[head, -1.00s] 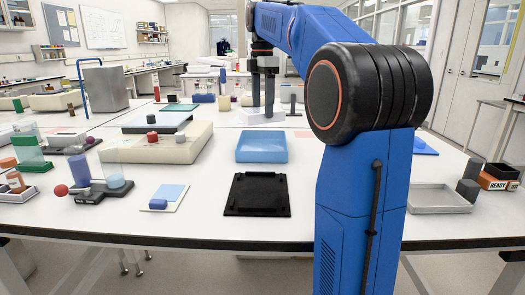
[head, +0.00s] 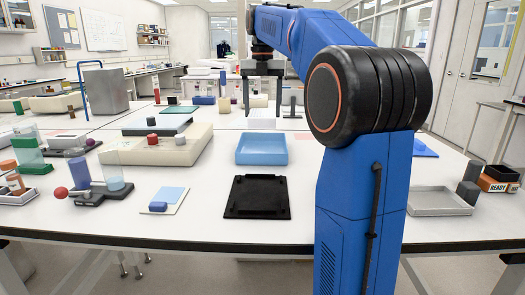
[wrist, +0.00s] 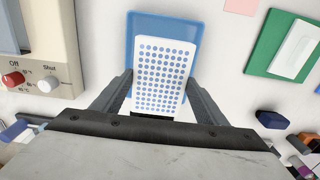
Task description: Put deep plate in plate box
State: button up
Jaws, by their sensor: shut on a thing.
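The white deep plate with rows of blue wells (wrist: 164,75) is between the fingers of my gripper (wrist: 160,97) in the wrist view. My gripper is shut on it. In the head view my gripper (head: 262,102) points down with the white plate (head: 262,118) between its fingers. The plate box looks to be the shallow light-blue open tray (head: 262,150) on the bench. It lies in front of the plate in the head view. In the wrist view the blue tray (wrist: 142,24) lies partly hidden behind the plate. The plate's exact height above the bench is unclear.
A black flat holder (head: 257,196) lies nearer the bench edge. A cream cycler (head: 155,150) with knobs stands left of the tray. A grey tray (head: 438,202) is at the right. A green mat with a white block (wrist: 285,45) shows in the wrist view.

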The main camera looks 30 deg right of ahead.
notch_tip(320, 180, down, 10)
jog(key=shift+r, duration=0.1)
dwell(0.4)
jog(key=o, duration=1.1)
notch_tip(320, 180, up, 12)
jog(key=shift+r, duration=0.1)
dwell(0.5)
